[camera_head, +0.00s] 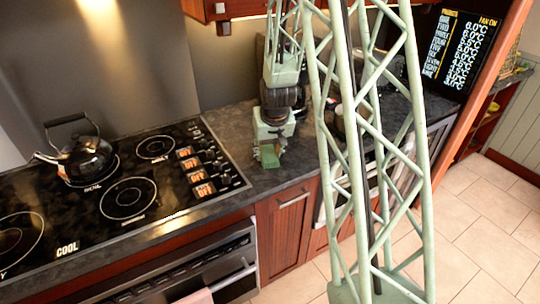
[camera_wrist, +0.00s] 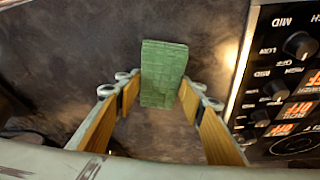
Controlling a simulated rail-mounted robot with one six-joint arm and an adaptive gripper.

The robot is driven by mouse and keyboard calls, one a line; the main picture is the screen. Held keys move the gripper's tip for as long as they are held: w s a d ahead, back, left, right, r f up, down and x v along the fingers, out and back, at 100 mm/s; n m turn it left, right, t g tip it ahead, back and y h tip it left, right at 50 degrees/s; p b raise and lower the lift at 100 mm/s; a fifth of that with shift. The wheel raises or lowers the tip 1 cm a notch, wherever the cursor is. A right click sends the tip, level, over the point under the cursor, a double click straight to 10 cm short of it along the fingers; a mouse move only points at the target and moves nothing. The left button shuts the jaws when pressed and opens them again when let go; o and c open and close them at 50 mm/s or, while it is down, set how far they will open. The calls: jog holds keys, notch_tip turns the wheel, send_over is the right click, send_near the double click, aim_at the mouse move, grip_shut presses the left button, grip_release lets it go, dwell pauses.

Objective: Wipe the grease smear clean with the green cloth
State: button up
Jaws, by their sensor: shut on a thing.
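The green cloth (camera_wrist: 163,72) is a folded block between the two fingers of my gripper (camera_wrist: 160,92) in the wrist view. The fingers are shut on it. In the head view, my gripper (camera_head: 271,146) points down over the dark countertop (camera_head: 262,181), right of the hob, with the green cloth (camera_head: 268,157) at its tip. The cloth is at or just above the counter; I cannot tell whether it touches. I cannot pick out the grease smear in either view.
The black hob (camera_head: 155,178) with lit knob labels lies left of my gripper, and its edge shows at right in the wrist view (camera_wrist: 243,75). A kettle (camera_head: 84,158) stands on it. A dark display board (camera_head: 460,50) stands at the back right. Bare counter surrounds the cloth.

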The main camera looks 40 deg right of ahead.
aim_at(252, 163)
jog(key=shift+a+b, duration=0.45)
jog(key=shift+b, duration=0.2)
jog(key=shift+w+a+r+p, duration=0.15)
jog(key=shift+a+p, duration=0.4)
jog(key=shift+p, duration=0.85)
jog(key=shift+a+f+p, duration=0.2)
jog(key=shift+a+p, duration=0.35)
jog(key=shift+p, duration=0.9)
jog(key=shift+a, duration=0.2)
jog(key=shift+a+r+p, duration=0.1)
jog(key=shift+a+p, duration=0.35)
jog(key=shift+a, duration=0.55)
jog(key=shift+w+a, duration=0.1)
jog(key=shift+a+p, duration=0.4)
jog(key=shift+a, duration=0.5)
jog(key=shift+d+b, duration=0.2)
jog(key=shift+b, duration=0.1)
